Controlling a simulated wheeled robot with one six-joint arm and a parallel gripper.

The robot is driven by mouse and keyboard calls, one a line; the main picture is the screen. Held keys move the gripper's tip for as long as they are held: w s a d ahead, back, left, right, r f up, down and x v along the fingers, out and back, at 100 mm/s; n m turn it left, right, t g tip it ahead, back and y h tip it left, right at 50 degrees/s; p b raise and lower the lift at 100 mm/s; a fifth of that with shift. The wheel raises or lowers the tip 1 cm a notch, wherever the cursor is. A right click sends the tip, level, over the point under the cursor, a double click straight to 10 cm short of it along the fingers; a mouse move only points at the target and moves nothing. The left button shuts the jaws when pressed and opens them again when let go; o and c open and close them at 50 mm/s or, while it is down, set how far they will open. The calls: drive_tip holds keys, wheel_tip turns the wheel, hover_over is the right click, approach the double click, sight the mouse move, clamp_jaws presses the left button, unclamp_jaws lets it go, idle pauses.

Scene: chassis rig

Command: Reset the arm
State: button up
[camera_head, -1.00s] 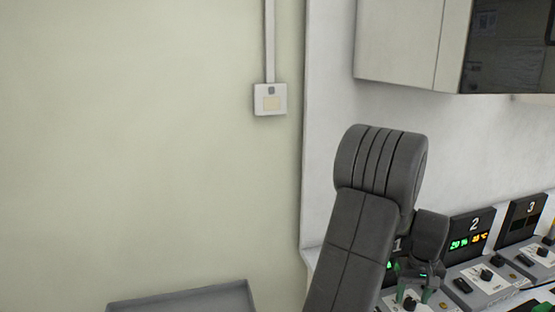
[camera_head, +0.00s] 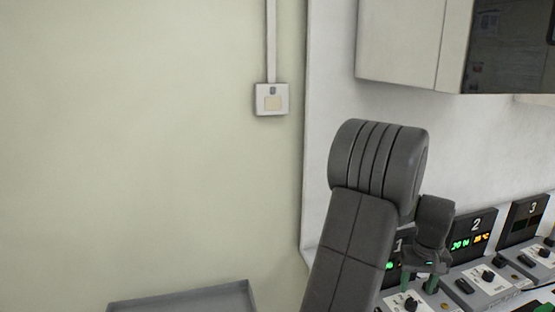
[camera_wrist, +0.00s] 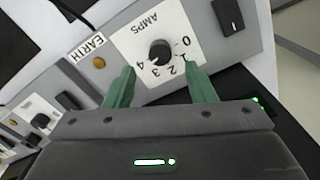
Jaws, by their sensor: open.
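My arm rises in the middle of the head view, its dark grey links bent over toward the row of units. My gripper (camera_wrist: 158,85) shows in the wrist view with two green fingers set wide apart and nothing between them. It also shows in the head view (camera_head: 420,284), small, over unit 1. Beyond the fingertips in the wrist view is a light grey panel with a black AMPS knob (camera_wrist: 160,52) on a white dial. The fingers look apart from the knob; the exact gap cannot be told.
Unit 2 (camera_head: 476,238) with a lit display and unit 3 (camera_head: 531,215) stand to the right. A black rocker switch (camera_wrist: 228,15) sits beside the dial. A wall cabinet (camera_head: 405,45) hangs above. A grey tray edge (camera_head: 185,300) is at lower left.

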sight(412, 302)
wheel_tip(412, 302, up, 9)
wheel_tip(412, 302, down, 14)
drive_tip(key=shift+f, duration=0.25)
drive_tip(key=n, duration=0.3)
drive_tip(key=shift+n+p, duration=0.35)
drive_tip(key=shift+n, duration=0.05)
drive_tip(key=n, duration=0.4)
drive_tip(key=shift+n+p, duration=0.3)
drive_tip(key=n, duration=0.3)
drive_tip(key=shift+n+p, duration=0.3)
drive_tip(key=shift+p, duration=0.05)
drive_tip(key=n, duration=0.4)
drive_tip(key=shift+p, duration=0.4)
drive_tip(key=shift+r, duration=0.75)
